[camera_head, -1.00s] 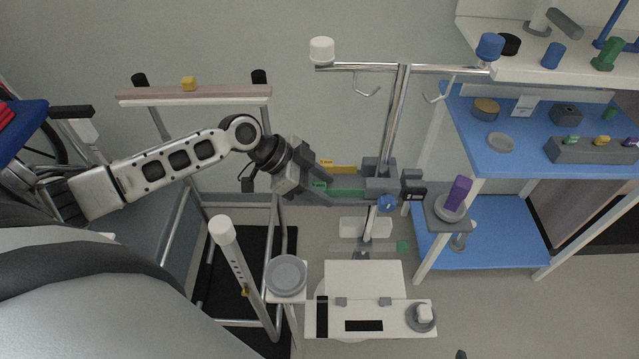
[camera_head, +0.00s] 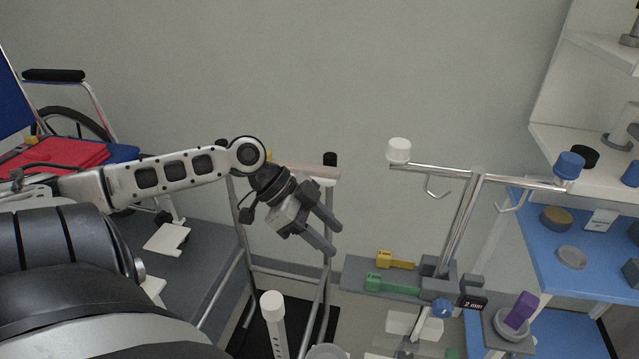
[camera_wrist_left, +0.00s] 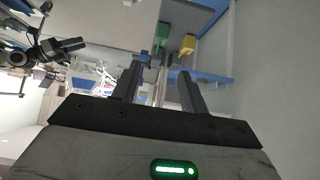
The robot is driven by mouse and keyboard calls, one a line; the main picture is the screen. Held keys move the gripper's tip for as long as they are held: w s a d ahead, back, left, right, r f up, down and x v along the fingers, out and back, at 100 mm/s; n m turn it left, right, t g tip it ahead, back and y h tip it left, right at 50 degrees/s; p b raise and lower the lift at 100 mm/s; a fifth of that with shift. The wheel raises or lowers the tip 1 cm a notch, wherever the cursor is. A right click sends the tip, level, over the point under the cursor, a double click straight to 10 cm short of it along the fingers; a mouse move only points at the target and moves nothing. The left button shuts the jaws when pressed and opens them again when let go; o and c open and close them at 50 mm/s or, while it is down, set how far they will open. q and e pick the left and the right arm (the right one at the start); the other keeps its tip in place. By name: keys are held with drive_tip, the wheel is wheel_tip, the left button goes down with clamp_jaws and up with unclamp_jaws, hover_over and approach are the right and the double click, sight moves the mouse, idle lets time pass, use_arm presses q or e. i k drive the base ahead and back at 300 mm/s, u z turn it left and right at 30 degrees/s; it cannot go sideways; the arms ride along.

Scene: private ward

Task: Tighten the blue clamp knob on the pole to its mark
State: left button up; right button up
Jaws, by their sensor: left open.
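The blue clamp knob (camera_head: 442,309) sits on the front of a grey clamp on the upright metal pole (camera_head: 463,220). A small black display reading "2 mm" (camera_head: 473,302) is just right of the knob. My left gripper (camera_head: 336,240) is open and empty, up and left of the clamp and apart from it, its fingers pointing down to the right. In the left wrist view its two dark fingers (camera_wrist_left: 158,90) are spread. A dark jointed arm end (camera_wrist_left: 62,46), seemingly my right gripper, shows at that view's left; its jaws are unclear. The knob's mark cannot be made out.
A grey shelf (camera_head: 352,273) left of the clamp carries a yellow piece (camera_head: 396,260) and a green piece (camera_head: 392,285). A purple block (camera_head: 521,310) stands right of the display. A metal walker frame (camera_head: 246,235) is below my left arm. A blue-shelved rack (camera_head: 540,222) is at right.

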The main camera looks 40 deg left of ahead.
sight(442, 309)
drive_tip(key=k, duration=1)
